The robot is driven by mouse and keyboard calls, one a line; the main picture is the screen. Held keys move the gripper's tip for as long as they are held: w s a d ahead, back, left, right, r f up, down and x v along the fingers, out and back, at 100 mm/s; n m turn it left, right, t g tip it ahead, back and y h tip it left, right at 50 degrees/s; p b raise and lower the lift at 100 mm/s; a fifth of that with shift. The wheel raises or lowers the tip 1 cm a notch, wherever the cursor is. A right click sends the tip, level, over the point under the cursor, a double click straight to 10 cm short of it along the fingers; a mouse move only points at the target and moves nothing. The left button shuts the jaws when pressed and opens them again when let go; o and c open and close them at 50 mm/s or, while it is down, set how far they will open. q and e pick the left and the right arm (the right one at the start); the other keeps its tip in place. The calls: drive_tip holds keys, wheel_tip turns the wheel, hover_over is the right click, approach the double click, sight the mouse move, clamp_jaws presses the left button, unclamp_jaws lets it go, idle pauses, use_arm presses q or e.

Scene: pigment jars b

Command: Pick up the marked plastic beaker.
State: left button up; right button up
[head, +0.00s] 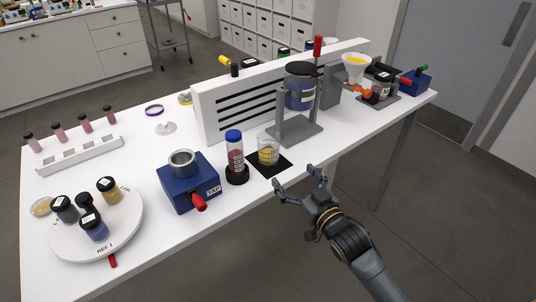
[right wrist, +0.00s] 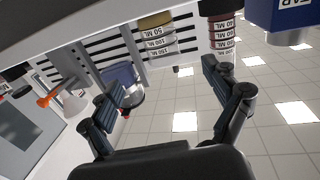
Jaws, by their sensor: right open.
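The marked plastic beaker (head: 268,154) is clear, with dark graduation marks and yellow contents. It stands upright on a black square mat (head: 282,165) near the table's front edge. In the right wrist view, which looks upside down, the beaker (right wrist: 160,42) shows its ML markings between and beyond the fingers. My right gripper (head: 296,178) is open and empty, just off the table's front edge, a little to the right of the beaker and apart from it. Its two fingers also show in the right wrist view (right wrist: 158,88). My left gripper is not in view.
A blue-capped red cylinder (head: 234,158) stands close left of the beaker. A blue TAP block (head: 188,183) is further left. A grey stand (head: 296,131) holding a dark-lidded jar is close behind right. A slotted white panel (head: 230,112) stands behind. Free room lies in front.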

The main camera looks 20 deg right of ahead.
sight(274, 151)
drive_tip(key=w, duration=0.2)
drive_tip(key=w+a, duration=0.1)
drive_tip(key=w, duration=0.2)
drive_tip(key=w+p, duration=0.1)
drive_tip(key=w, duration=0.2)
drive_tip(key=shift+a+r, duration=0.35)
drive_tip(key=shift+r, duration=0.05)
drive_tip(key=shift+w+a+r+p, duration=0.15)
drive_tip(key=shift+w+p, duration=0.15)
drive_tip(key=shift+w, duration=0.45)
drive_tip(key=w, duration=0.4)
drive_tip(key=shift+a+f+p, duration=0.25)
drive_tip(key=shift+a+p, duration=0.1)
drive_tip(key=shift+a, duration=0.05)
drive_tip(key=c, duration=1.3)
